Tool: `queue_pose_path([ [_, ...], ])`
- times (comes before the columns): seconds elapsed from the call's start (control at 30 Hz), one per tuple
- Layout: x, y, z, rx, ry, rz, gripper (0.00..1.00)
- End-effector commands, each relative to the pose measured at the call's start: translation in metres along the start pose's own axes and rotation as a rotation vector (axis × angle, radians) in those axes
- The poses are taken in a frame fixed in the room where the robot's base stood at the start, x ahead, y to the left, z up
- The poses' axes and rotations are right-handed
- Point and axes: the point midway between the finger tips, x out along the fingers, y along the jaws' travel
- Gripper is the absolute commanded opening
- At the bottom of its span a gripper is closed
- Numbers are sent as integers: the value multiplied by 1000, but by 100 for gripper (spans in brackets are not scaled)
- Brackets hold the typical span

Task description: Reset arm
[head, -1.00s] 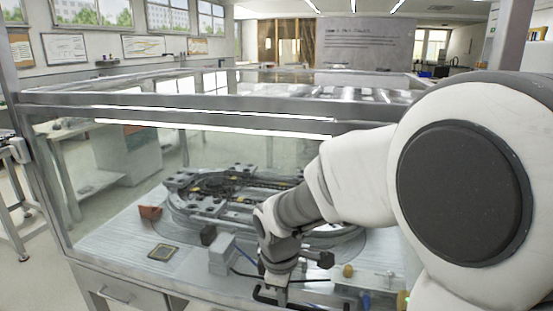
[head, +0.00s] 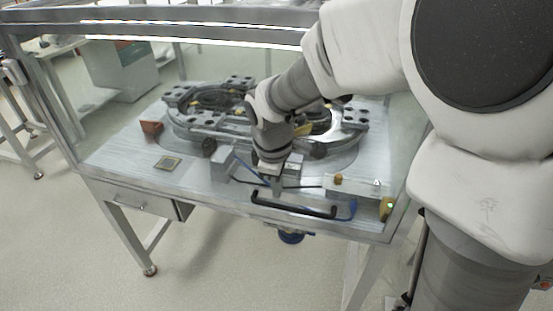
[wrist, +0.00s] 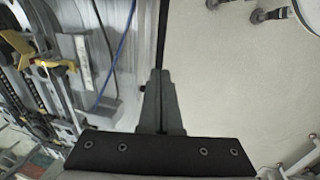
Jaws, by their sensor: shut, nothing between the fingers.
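My gripper (head: 277,190) hangs from the arm, pointing down close to the front edge of the table, just behind the black handle (head: 293,206). In the wrist view its two fingers (wrist: 160,76) are together with nothing between them. The ring track (head: 215,105) lies on the table (head: 125,155) behind my gripper; part of it is hidden by my arm.
A glass enclosure with a metal frame (head: 190,30) surrounds the table top. Open floor (head: 220,260) is in front.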

Motion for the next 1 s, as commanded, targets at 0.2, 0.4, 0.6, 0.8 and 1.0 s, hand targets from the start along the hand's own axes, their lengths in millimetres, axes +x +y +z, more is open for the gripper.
queue_pose_path([
  [0.2, -54, 2, -1, 1, 5, 7, 0],
  [0.4, -80, 2, -1, -1, 3, 6, 0],
  [0.6, -99, 0, 9, 58, 12, 18, 0],
  [0.8, -144, -11, 52, 337, 59, 67, 0],
  [1.0, -183, -35, 97, 682, 136, 110, 0],
])
